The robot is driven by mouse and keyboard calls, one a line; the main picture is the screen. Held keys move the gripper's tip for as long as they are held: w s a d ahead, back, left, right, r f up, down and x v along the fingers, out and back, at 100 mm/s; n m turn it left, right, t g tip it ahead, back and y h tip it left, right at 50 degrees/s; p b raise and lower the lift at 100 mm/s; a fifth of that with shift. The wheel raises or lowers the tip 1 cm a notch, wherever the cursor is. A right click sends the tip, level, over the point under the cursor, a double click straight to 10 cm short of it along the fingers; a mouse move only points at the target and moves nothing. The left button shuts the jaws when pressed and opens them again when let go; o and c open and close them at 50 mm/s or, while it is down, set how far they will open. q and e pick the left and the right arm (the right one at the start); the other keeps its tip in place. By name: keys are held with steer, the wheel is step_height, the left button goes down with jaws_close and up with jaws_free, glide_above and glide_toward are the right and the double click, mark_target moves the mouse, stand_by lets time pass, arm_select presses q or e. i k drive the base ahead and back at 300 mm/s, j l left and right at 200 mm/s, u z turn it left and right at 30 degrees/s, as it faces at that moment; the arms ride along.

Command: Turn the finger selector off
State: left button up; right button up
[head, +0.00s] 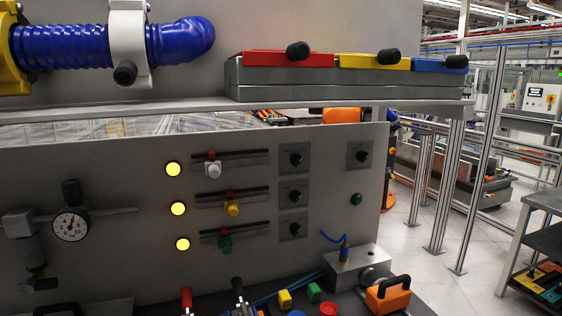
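The upright grey panel (110,165) carries several black rotary selector knobs on dark square plates. Three stand in a column: the top knob (296,159), the middle knob (295,195) and the bottom knob (294,228). Another knob (361,156) sits alone to the right of the top one. No readable label shows which of them is the finger selector. The knobs are too small to read their exact settings. Neither of my grippers is in the head view.
Three lit yellow lamps (178,208) stand left of the slots with a white slider (212,169), yellow slider (232,208) and green slider (225,243). A grey shelf (200,107) juts out above. A gauge (71,225) is at left; an orange-handled part (388,294) is below.

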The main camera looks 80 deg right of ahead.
mark_target(361, 156)
steer(key=z, duration=3.15)
steer(key=i+l+z, duration=0.15)
steer(key=i+l, duration=0.2)
steer(key=i+l+z, duration=0.1)
steer(key=i+l, duration=0.15)
steer(key=i, duration=0.2)
steer(key=i+l+z, duration=0.15)
steer(key=i, duration=0.25)
steer(key=l, duration=0.1)
